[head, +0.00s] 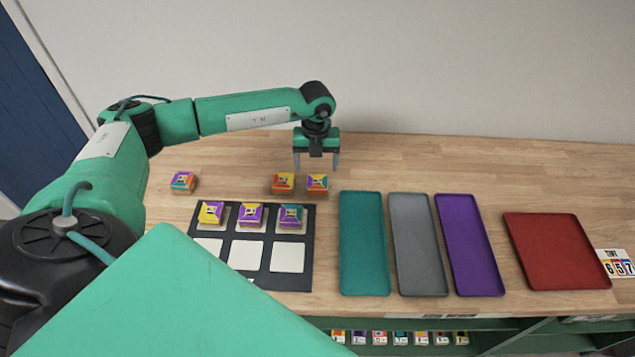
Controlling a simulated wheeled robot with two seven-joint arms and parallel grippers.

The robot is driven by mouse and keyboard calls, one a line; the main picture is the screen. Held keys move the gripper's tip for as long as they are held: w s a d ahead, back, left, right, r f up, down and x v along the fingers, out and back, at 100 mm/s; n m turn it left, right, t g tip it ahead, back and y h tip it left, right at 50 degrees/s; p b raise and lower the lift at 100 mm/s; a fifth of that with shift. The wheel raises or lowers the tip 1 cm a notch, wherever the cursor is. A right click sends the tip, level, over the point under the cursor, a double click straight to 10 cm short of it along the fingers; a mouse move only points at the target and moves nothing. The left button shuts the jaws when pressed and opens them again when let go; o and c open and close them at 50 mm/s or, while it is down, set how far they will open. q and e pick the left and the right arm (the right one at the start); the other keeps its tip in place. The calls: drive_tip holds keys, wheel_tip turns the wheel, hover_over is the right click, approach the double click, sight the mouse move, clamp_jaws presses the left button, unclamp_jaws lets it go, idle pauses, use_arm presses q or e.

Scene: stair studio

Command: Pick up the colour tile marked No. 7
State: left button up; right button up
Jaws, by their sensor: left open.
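Several small colour tiles lie on the wooden table; their numbers are too small to read, so I cannot tell which is No. 7. Three more sit on the back row of a black mat (305,265): yellow-purple (211,212), purple-yellow (251,215) and teal-purple (291,216). My left gripper (317,164) is open, pointing down, empty, above and slightly behind the orange-purple tile. My right gripper is out of view.
The mat's front row has white squares (245,256) without tiles. Right of it lie a teal tray (364,245), a grey tray (418,245), a purple tray (468,245) and a red tray (555,250), all empty. A shelf below holds more tiles.

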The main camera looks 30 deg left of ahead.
sight(317, 182)
use_arm(q)
drive_tip(key=shift+f, duration=0.9)
drive_tip(key=shift+d+f+p, duration=0.1)
drive_tip(key=shift+f+p, duration=0.45)
wheel_tip(317, 182, down, 4)
drive_tip(key=shift+w+r+p, duration=0.1)
drive_tip(key=shift+r+p, duration=0.15)
drive_tip(key=shift+p, duration=0.5)
drive_tip(key=shift+f, duration=0.4)
drive_tip(key=shift+c, duration=0.5)
drive_tip(key=c, duration=1)
